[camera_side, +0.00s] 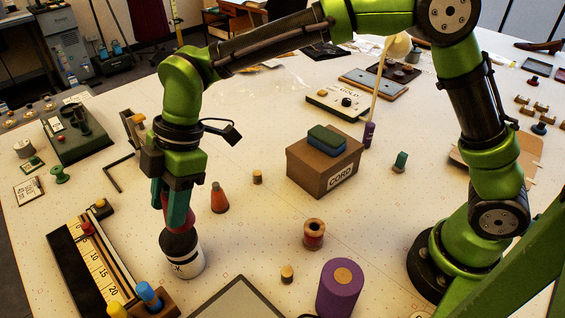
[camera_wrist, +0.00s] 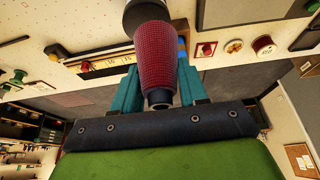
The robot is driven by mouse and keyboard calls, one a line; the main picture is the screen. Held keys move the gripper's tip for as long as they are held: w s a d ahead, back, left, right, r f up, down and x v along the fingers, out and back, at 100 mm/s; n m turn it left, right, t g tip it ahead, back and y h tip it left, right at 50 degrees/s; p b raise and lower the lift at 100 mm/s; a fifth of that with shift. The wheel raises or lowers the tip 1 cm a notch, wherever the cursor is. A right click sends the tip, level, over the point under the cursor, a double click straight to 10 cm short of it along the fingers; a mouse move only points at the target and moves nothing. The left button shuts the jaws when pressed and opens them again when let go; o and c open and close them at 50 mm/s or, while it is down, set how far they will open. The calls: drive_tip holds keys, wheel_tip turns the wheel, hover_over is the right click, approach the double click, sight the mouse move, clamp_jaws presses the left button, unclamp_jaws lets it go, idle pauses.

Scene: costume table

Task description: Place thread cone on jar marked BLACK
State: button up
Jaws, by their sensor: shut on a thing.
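My gripper (camera_side: 176,212) points down with its teal fingers shut on a dark red, ribbed thread cone (camera_wrist: 155,60). The cone also shows in part between the fingers in the side view (camera_side: 160,192). Its wide end faces away from the wrist. Directly below stands a white jar (camera_side: 188,262) with a black lid (camera_side: 180,241); a "K" shows on its label, the rest being turned out of sight. The dark lid (camera_wrist: 143,12) also shows beyond the cone in the wrist view. The cone's wide end is at the lid; I cannot tell whether they touch.
An orange-red cone (camera_side: 220,199) stands right of the jar. A ruler tray (camera_side: 68,238) lies to the left. A dark-framed panel (camera_side: 238,300) lies in front.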

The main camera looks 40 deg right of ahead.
drive_tip(key=shift+w+a+f, duration=0.1)
drive_tip(key=shift+w+a, duration=0.55)
drive_tip(key=shift+f, duration=1.7)
drive_tip(key=shift+f, duration=0.1)
drive_tip(key=o, duration=1.1)
